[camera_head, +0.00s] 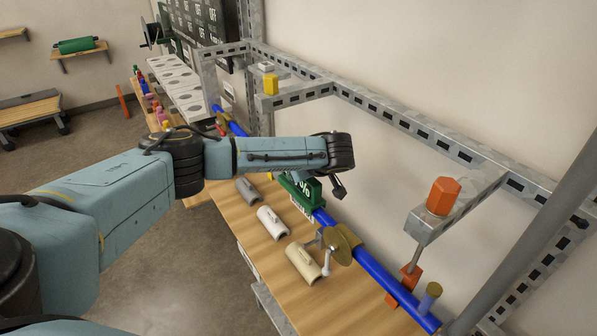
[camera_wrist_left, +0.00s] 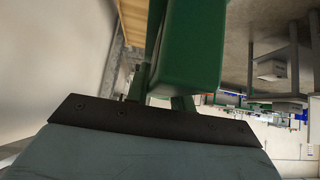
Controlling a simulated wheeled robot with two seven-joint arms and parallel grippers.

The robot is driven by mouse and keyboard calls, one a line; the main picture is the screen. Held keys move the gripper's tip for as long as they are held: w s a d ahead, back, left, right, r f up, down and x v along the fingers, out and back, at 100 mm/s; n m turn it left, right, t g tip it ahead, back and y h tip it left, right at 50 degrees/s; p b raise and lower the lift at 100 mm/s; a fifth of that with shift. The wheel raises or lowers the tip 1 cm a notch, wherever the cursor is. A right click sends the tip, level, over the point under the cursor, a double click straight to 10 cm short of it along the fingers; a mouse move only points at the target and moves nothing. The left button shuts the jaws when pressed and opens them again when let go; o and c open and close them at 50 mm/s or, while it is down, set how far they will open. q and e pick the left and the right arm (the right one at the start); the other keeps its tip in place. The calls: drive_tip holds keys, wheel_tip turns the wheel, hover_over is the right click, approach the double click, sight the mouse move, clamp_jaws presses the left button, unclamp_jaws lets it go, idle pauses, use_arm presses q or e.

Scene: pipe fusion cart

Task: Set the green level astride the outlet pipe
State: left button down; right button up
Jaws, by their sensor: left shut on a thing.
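The green level (camera_head: 303,188), with white markings on its face, shows below my left wrist in the head view and is partly hidden by it. My left gripper (camera_head: 325,182) is shut on the level. In the left wrist view the green level (camera_wrist_left: 190,50) fills the space at the gripper's fingers (camera_wrist_left: 160,88). The blue outlet pipe (camera_head: 370,262) runs along the bench, and the level overlaps its line. I cannot tell whether the level touches the pipe or is just above it. My right gripper is not in view.
Grey, white and cream half-shell pieces (camera_head: 272,221) lie on the wooden bench (camera_head: 235,222). A brass disc (camera_head: 344,244) with a handle stands by the pipe. A metal frame (camera_head: 400,115) rises behind, with an orange hexagonal piece (camera_head: 443,196) on its bracket. An orange clamp (camera_head: 408,278) is at lower right.

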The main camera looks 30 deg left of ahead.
use_arm(q)
drive_tip(key=c, duration=1.1)
unclamp_jaws()
drive_tip(key=shift+d, duration=0.1)
drive_tip(key=v, duration=1)
drive_tip(key=shift+r+b, duration=0.1)
drive_tip(key=shift+b, duration=0.3)
drive_tip(key=p+v, duration=0.2)
drive_tip(key=v, duration=0.1)
drive_tip(key=shift+r, duration=0.15)
